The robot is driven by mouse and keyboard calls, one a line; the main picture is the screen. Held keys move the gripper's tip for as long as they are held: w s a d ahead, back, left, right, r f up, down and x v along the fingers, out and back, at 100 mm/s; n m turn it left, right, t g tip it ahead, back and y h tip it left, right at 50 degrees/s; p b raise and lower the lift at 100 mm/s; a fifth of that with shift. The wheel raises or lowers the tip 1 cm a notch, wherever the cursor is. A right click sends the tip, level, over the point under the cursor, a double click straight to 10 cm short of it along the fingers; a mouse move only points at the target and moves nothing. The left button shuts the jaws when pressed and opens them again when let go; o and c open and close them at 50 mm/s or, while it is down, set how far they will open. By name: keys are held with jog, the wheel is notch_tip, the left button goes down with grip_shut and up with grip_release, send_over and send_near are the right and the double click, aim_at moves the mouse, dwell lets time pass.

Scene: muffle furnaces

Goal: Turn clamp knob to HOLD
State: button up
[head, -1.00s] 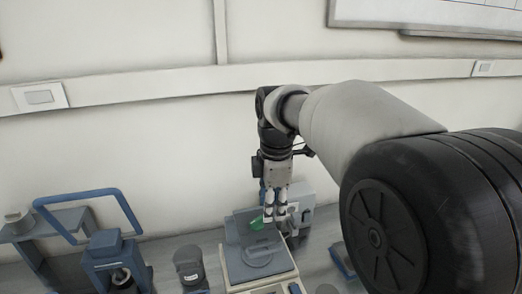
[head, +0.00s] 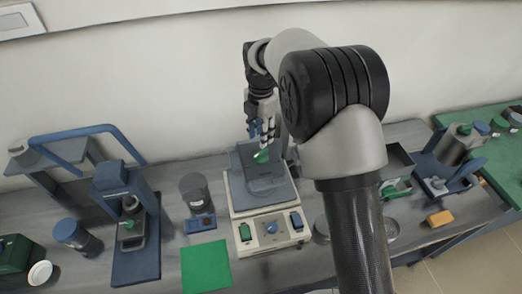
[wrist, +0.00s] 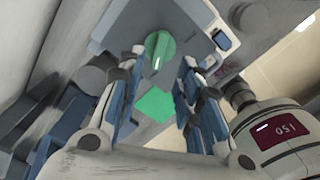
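In the wrist view, a round green knob (wrist: 159,44) with a pale pointer line sits on a grey housing (wrist: 190,18). My gripper (wrist: 162,60) is open, its two blue-padded fingers on either side of the knob, with small gaps visible. Whether a finger touches it is unclear. No HOLD mark is readable. In the head view, my gripper (head: 264,140) points down at the back of a pale bench device (head: 236,205), close above a small green part (head: 262,156). I cannot tell for certain that this is the same knob.
The device's front has a green switch (head: 245,232), a blue knob (head: 271,227) and a blue switch (head: 296,219). A dark jar (head: 195,188) and blue-framed stand (head: 125,220) are left. A green mat (head: 206,266) lies in front. A yellow block (head: 439,218) is right.

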aim_at(261, 152)
notch_tip(261, 152, down, 8)
jog(key=shift+r+b, duration=0.15)
jog(key=shift+b, duration=0.15)
jog(key=shift+c, duration=0.3)
grip_shut()
